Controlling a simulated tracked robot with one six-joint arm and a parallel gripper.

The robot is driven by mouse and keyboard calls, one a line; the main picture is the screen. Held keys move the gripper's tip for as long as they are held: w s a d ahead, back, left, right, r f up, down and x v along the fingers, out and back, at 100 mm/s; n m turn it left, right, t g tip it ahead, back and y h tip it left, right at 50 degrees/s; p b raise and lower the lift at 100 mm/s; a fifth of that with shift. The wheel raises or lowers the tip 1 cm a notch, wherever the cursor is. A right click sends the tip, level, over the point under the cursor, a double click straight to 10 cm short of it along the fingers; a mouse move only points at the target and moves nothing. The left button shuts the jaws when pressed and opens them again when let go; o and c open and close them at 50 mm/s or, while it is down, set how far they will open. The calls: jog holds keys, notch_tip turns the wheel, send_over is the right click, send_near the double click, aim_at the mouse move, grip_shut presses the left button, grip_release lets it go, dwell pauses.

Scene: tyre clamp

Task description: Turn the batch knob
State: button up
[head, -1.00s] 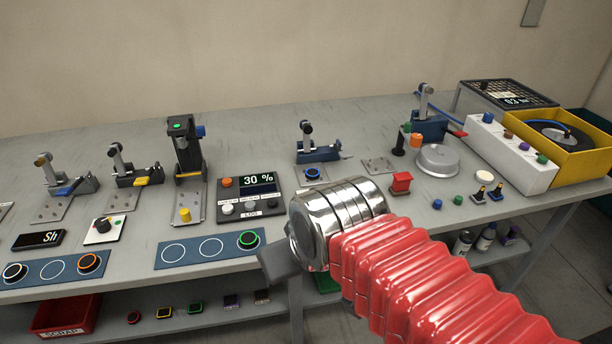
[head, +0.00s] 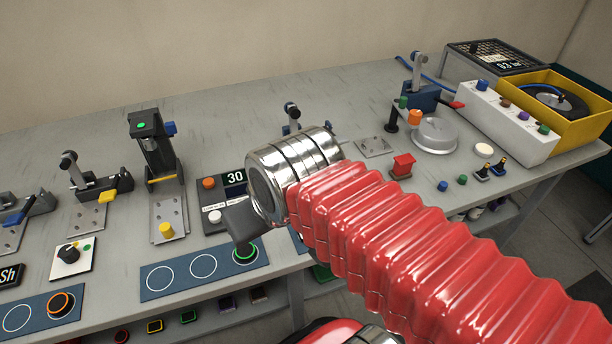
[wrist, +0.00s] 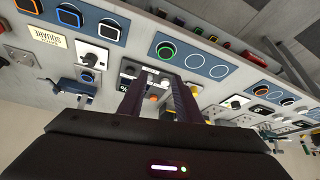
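In the head view a black knob (head: 70,252) sits on a small white plate at the left, between two ring panels. What appears to be the same knob shows right of centre in the wrist view (wrist: 235,103). Another dark knob (wrist: 88,59) on a white plate shows left of my fingers in the wrist view. My gripper (wrist: 160,77) is open and empty, above the bench near the display panel. In the head view my arm hides most of it.
The display panel (head: 208,198) has an orange button and reads 30. A blue ring panel (head: 158,283) lies in front of it. Toggle clamps (head: 85,180) stand behind. A red block (head: 402,165), round grey disc (head: 435,136) and white knob box (head: 505,120) stand at the right.

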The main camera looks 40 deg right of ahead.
jog(key=shift+o, duration=0.2)
jog(key=shift+o, duration=1.4)
jog(key=shift+w+d+r, duration=0.1)
jog(key=shift+w+d, duration=0.05)
jog(key=shift+o, duration=0.5)
jog(key=shift+w+d+r+m, duration=0.1)
jog(key=shift+w+d+m, duration=0.15)
jog(key=shift+m, duration=0.25)
jog(key=w+d+m+g, duration=0.2)
jog(key=w+d+m, duration=0.5)
jog(key=d+m, duration=0.3)
jog(key=w+d+f+m+g, duration=0.1)
jog(key=w+d+m+g, duration=0.2)
jog(key=w+d+m, duration=0.4)
jog(key=d+m, duration=0.3)
jog(key=d, duration=0.1)
jog(key=shift+f+m+g, duration=0.2)
jog(key=shift+m+g, duration=0.1)
jog(key=shift+m, duration=0.1)
jog(key=shift+w+f, duration=0.1)
